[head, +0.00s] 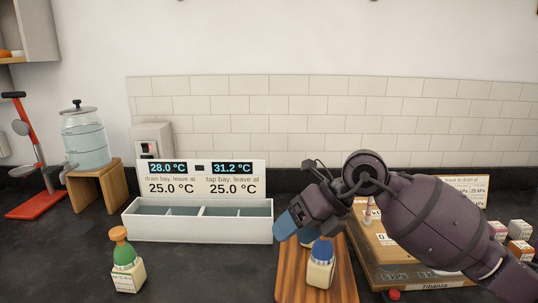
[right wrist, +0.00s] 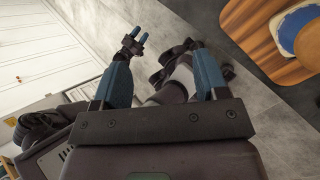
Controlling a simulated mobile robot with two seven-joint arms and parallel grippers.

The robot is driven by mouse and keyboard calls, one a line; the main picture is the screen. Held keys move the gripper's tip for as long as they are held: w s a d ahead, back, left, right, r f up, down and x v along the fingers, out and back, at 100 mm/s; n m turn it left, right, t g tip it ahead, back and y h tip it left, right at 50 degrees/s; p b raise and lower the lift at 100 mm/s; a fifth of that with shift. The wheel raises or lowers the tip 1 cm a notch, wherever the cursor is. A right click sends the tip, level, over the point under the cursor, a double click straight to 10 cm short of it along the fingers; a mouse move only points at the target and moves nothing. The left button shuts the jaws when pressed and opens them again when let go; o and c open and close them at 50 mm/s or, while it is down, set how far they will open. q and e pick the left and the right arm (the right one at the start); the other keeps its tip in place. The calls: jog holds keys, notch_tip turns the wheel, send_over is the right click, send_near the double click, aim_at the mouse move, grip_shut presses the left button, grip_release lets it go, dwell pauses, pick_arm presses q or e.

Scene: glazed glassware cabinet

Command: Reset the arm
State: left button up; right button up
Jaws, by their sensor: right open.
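My right arm reaches in from the right in the head view. Its gripper (head: 290,232) is tilted down to the left, above the far part of a wooden board and close to a blue-capped bottle (head: 320,268). In the right wrist view the blue fingers of my right gripper (right wrist: 162,75) are wide apart with nothing held between them. My left gripper (right wrist: 133,42) shows small beyond them in that view, its two blue fingers apart and empty. The left arm is not in the head view.
The wooden board (head: 290,285) lies at front centre. A green-topped bottle (head: 124,268) stands front left. A white divided tray (head: 196,228) with temperature displays stands behind. A wooden-topped device (head: 372,245) is partly hidden by my right arm. A glass dispenser (head: 86,140) stands left.

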jog(key=s+a+r+m+t+y, duration=0.2)
jog(key=s+r+m+t+y, duration=0.45)
jog(key=y, duration=0.65)
jog(key=w+d+f+m+t+h, duration=0.1)
jog(key=d+f+m+t+h, duration=0.5)
jog(key=d+m+h, duration=0.6)
jog(key=w+d+f+m+t+h, duration=0.1)
jog(key=d+f+m+t+h, duration=0.55)
jog(key=m, duration=0.95)
jog(key=s+d+f+m+g+h, duration=0.3)
jog(key=s+f+g, duration=0.15)
jog(key=f, duration=0.25)
jog(key=s+d+f+m+g+h, duration=0.3)
jog(key=s+f, duration=0.2)
jog(key=f, duration=0.1)
jog(key=s+f+m+g+y, duration=0.1)
jog(key=s+f+g, duration=0.35)
jog(key=s, duration=0.35)
jog(key=s+f+m+g+y, duration=0.15)
jog(key=s+f+g, duration=0.3)
jog(key=s, duration=0.45)
jog(key=w+f+n+t, duration=0.1)
jog(key=w+f+t, duration=0.6)
jog(key=f, duration=0.3)
jog(key=shift+w+n+t+y, duration=0.3)
jog(key=shift+w+n+t, duration=0.1)
jog(key=shift+t, duration=0.15)
